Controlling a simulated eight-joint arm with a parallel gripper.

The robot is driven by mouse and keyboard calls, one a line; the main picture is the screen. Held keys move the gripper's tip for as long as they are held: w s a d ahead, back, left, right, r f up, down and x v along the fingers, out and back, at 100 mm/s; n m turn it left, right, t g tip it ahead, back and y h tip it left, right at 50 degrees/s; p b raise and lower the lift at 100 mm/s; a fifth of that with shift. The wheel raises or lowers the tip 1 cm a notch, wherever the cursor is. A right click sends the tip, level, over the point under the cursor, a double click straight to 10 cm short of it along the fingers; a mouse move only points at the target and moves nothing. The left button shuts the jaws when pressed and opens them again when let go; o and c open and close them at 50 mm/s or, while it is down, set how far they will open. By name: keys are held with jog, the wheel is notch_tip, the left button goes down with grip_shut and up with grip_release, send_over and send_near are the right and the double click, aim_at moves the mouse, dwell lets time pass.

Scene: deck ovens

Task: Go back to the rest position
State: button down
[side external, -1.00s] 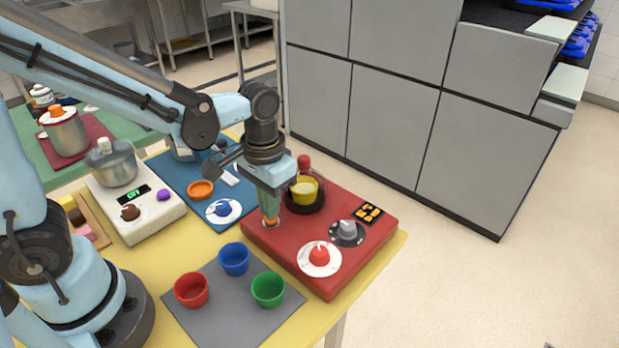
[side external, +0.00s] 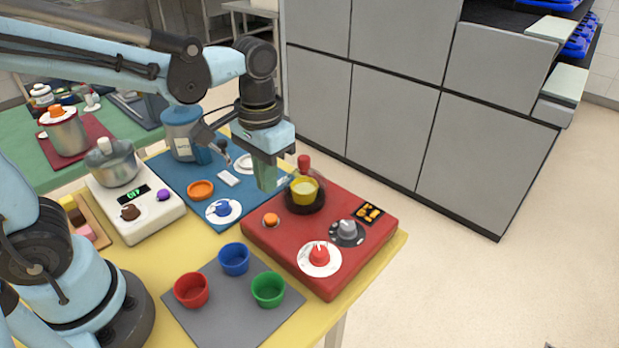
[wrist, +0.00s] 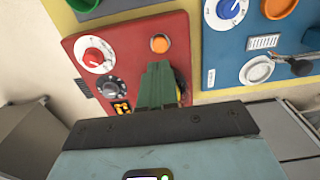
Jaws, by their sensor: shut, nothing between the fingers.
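My gripper (side external: 268,183) is shut and empty, its fingers pointing down above the back left part of the red panel (side external: 285,250). It hangs a little above the surface, behind the orange button (side external: 270,220) and left of the yellow cup (side external: 304,188). In the wrist view my gripper's green fingers (wrist: 157,80) are together, with the orange button (wrist: 160,44) just beyond their tips. The yellow cup is mostly hidden behind the fingers there.
The red panel also carries a red knob (side external: 319,254) and a grey knob (side external: 347,228). A blue board (side external: 186,183) lies to its left. Red (side external: 191,290), blue (side external: 234,259) and green (side external: 268,289) cups stand on a grey mat (side external: 222,318) in front.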

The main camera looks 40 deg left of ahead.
jog(key=shift+a, duration=0.1)
jog(key=s+a+r+t, duration=0.2)
jog(key=a+t, duration=0.3)
jog(key=t, duration=0.2)
jog(key=shift+a, duration=0.15)
